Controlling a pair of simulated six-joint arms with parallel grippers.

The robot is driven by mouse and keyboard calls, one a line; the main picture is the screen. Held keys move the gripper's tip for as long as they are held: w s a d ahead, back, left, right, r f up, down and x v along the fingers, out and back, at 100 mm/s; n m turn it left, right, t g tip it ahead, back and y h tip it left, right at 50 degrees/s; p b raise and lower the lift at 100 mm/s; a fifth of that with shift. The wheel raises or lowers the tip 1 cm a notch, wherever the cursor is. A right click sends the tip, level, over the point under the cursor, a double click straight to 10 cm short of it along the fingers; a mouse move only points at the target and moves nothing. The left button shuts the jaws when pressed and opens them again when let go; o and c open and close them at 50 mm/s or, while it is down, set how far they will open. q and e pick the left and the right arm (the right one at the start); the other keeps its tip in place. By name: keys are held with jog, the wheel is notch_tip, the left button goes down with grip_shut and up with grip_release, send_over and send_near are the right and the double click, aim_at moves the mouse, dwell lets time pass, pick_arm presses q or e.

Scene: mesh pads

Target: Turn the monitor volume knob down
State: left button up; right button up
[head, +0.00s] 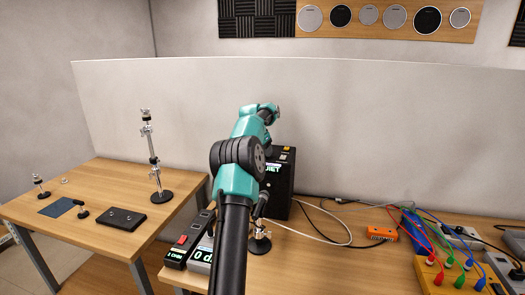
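A black box (283,196) stands on the right-hand table, with a lit display (272,168) whose visible letters read "IET". Small yellow and pale parts (286,151) show on its top; I cannot tell whether one is the volume knob. My teal and black arm rises from the bottom edge, left of centre, and covers the box's left side. I cannot be sure which arm it is. No gripper fingers can be made out; that arm's far end is hidden behind its own links. No second arm shows.
Devices with displays (174,258) and a small stand (259,246) crowd the arm. An orange box (381,232), coloured cables (437,235) and a yellow unit (440,277) lie right. The left table (60,222) holds a tall metal stand (154,160). Bare wood (330,265) shows front centre.

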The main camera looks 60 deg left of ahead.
pick_arm(q)
jog(key=shift+c, duration=0.2)
jog(key=c, duration=0.9)
jog(key=shift+n, duration=0.4)
jog(key=n+y, duration=0.1)
jog(key=n, duration=0.1)
jog(key=n+g+y, duration=0.1)
jog(key=n, duration=0.2)
jog(key=shift+d, duration=0.1)
jog(key=n+g, duration=0.1)
jog(key=n, duration=0.1)
jog(key=n+y, duration=0.1)
jog(key=n, duration=0.2)
jog(key=shift+w+g, duration=0.15)
jog(key=shift+g, duration=0.25)
jog(key=n+g, duration=0.1)
jog(key=n, duration=0.2)
jog(key=n+g, duration=0.1)
jog(key=n, duration=0.2)
jog(key=shift+w, duration=0.1)
jog(key=n+g, duration=0.1)
jog(key=n, duration=0.1)
jog(key=n+g, duration=0.1)
jog(key=n, duration=0.2)
jog(key=shift+n+h, duration=0.3)
jog(key=shift+h, duration=0.1)
jog(key=shift+n, duration=0.4)
